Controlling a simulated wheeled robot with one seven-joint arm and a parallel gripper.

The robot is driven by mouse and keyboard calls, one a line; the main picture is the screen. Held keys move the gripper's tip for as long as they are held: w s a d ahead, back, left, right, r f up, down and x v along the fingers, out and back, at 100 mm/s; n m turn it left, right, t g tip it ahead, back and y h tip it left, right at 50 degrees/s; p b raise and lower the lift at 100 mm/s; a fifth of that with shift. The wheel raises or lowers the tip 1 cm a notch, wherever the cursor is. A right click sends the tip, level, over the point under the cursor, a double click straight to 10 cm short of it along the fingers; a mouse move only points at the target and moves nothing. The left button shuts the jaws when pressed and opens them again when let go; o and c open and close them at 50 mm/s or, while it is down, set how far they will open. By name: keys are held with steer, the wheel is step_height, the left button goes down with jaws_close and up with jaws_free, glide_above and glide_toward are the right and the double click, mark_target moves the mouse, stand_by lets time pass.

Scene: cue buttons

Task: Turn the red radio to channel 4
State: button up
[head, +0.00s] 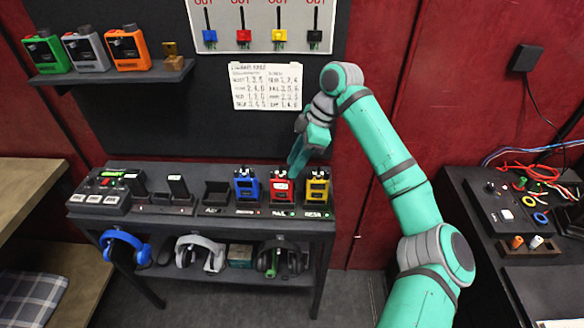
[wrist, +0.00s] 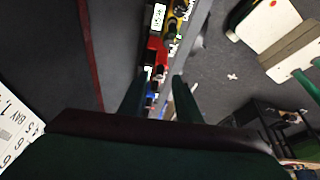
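The red radio (head: 281,188) stands upright on the top of the dark bench, between a blue radio (head: 246,186) and a yellow radio (head: 317,187). It also shows in the wrist view (wrist: 156,54), just beyond my fingertips. My gripper (head: 297,163) points down above and behind the red radio, close to its top. In the wrist view my gripper (wrist: 160,88) has two dark green fingers apart with nothing held between them. The radio's knob and channel reading are too small to read.
A dark bench (head: 200,223) carries the radios, empty docks and a control box (head: 108,190) at left; headphones hang below. A shelf (head: 110,75) holds green, grey and orange radios. A written chart (head: 266,87) and key board (head: 265,25) are on the wall. A cable-strewn table stands right.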

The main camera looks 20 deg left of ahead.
steer(key=shift+x, duration=1.3)
steer(key=shift+c, duration=0.4)
jaws_close()
steer(key=shift+m, duration=0.6)
steer(key=shift+w+d+t, duration=0.1)
steer(key=shift+t, duration=0.2)
steer(key=shift+o, duration=0.4)
jaws_free()
